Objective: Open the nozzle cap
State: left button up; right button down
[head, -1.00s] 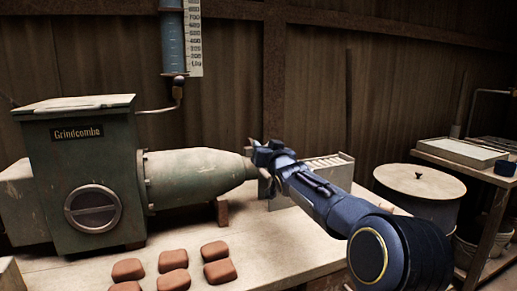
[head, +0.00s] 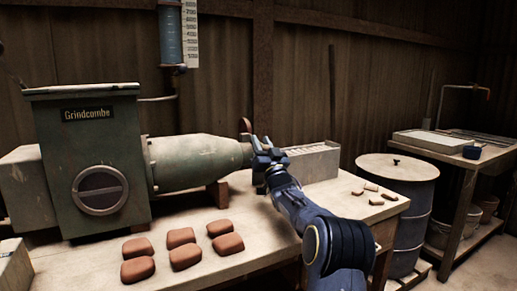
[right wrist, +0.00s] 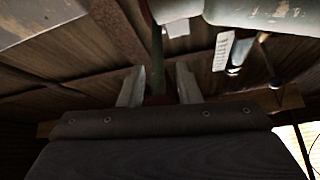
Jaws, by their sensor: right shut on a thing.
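The green Grindcombe press (head: 95,160) stands on the bench, its tapered nozzle (head: 195,160) pointing right. A reddish-brown rounded piece, apparently the nozzle cap (head: 245,126), stands up at the nozzle's tip. My right gripper (head: 258,148) is at the tip, just below and right of this piece. In the right wrist view its two pale fingers (right wrist: 158,88) stand on either side of a narrow greenish bar (right wrist: 157,55) with a reddish part low between them. The gripper is shut on the cap's bar; the exact contact is dark. My left gripper is not in view.
Several red-brown tiles (head: 185,257) lie on the bench in front of the press. A grey slotted rack (head: 313,162) stands behind my right gripper, with small pieces (head: 371,187) to its right. A lidded drum (head: 398,168) and a side table (head: 452,145) stand at right.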

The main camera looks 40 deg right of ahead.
jog(key=shift+f, duration=0.15)
jog(key=c, duration=1.1)
grip_release()
jog(key=shift+v, duration=3.9)
